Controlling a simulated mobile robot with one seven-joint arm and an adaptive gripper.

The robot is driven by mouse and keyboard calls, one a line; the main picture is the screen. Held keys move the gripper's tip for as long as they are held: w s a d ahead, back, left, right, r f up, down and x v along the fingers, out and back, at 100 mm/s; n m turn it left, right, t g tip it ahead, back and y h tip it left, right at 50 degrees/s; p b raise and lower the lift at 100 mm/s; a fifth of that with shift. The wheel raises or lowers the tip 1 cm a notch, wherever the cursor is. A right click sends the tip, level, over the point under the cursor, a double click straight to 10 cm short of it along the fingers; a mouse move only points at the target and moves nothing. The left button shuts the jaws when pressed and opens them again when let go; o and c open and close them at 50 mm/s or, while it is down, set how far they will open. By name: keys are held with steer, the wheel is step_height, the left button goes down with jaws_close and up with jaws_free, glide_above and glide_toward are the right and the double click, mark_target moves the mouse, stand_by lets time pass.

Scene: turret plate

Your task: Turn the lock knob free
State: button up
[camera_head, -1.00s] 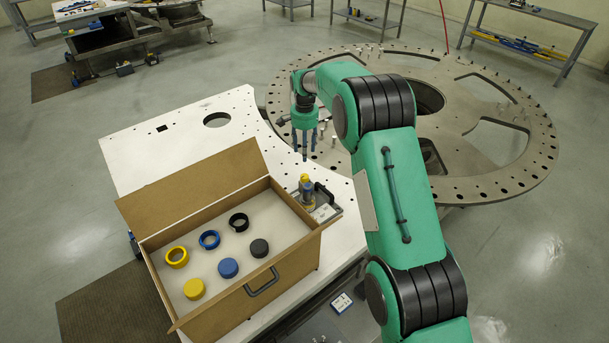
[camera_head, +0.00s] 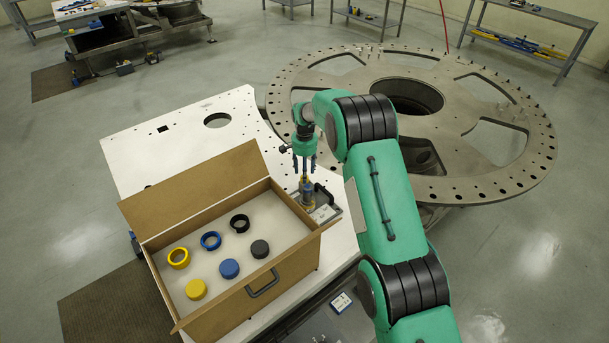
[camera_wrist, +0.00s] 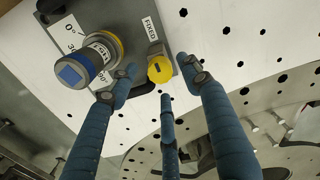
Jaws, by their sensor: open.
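The yellow lock knob (camera_wrist: 160,69) has a small dark mark and sits on a grey plate (camera_wrist: 130,35) beside a label reading "FIXED". Next to it stands a grey cylinder (camera_wrist: 95,58) with a blue top and yellow ring, near angle labels. My gripper (camera_wrist: 157,84) has three blue fingers, spread open, with the yellow knob showing between and beyond their tips in the wrist view. I cannot tell whether any tip touches it. In the head view my gripper (camera_head: 304,170) points down over this fixture; its fingers partly hide the knob there.
The fixture sits on a white perforated plate (camera_head: 150,150), beside an open cardboard box (camera_head: 285,262) with yellow, blue and black rings and caps. A large round turret plate (camera_head: 480,165) lies behind on the right. The white plate's far-left part is clear.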

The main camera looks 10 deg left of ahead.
steer(key=shift+f, duration=1.2)
steer(key=shift+c, duration=0.2)
steer(key=c, duration=1.1)
